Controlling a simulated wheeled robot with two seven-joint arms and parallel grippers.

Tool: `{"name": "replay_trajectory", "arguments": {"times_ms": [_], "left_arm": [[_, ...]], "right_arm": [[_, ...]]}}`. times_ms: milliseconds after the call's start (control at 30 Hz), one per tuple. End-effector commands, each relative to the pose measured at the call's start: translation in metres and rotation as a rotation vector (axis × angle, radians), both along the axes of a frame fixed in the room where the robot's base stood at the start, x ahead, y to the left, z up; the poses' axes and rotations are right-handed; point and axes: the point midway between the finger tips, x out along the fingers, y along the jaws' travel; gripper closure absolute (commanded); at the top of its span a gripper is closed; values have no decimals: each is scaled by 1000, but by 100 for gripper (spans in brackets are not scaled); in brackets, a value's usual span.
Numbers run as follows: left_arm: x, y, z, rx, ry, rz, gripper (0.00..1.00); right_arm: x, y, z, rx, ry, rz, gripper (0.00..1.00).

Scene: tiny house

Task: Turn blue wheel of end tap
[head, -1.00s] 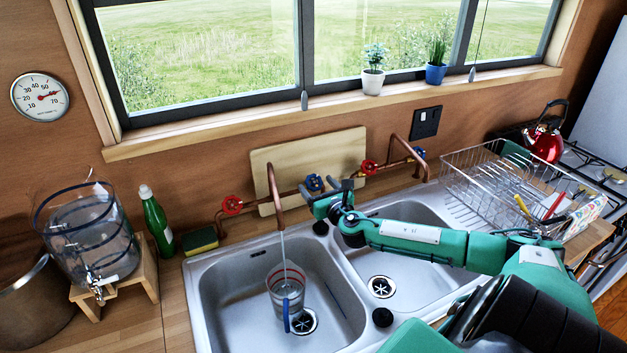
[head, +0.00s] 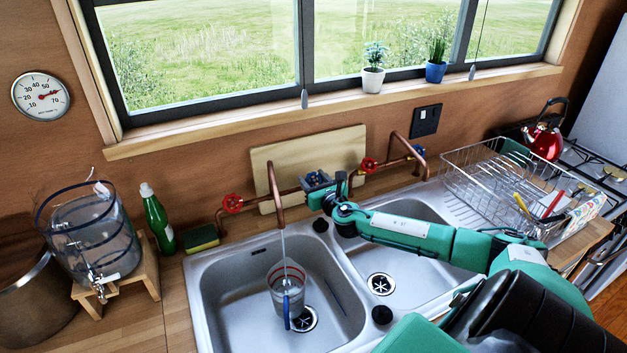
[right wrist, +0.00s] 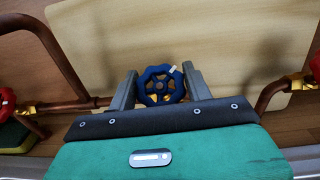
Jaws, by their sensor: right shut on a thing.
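The blue wheel (right wrist: 161,85) of the left copper tap (head: 271,185) sits between the two fingers of my right gripper (right wrist: 158,88) in the right wrist view, which is shut on it. In the head view, my right gripper (head: 322,184) mostly covers this wheel. Water runs from the tap's spout into a clear cup (head: 286,283) in the left basin. A red wheel (head: 232,204) is on the left of the same tap. The second tap (head: 410,143) has a red wheel (head: 368,164) and a blue wheel (head: 420,151). My left gripper is not in view.
A wooden board (head: 285,158) leans against the wall behind the pipes. A wire dish rack (head: 480,185) stands on the right.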

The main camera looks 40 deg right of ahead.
Motion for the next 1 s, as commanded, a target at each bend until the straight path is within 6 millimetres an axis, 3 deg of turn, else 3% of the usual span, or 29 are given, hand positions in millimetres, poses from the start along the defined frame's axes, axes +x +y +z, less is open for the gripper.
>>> {"name": "replay_trajectory", "arguments": {"times_ms": [367,1000], "left_arm": [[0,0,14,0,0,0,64],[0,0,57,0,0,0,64]], "right_arm": [[0,1,3,64,-19,-84,73],[0,0,2,362,-114,-503,72]]}}
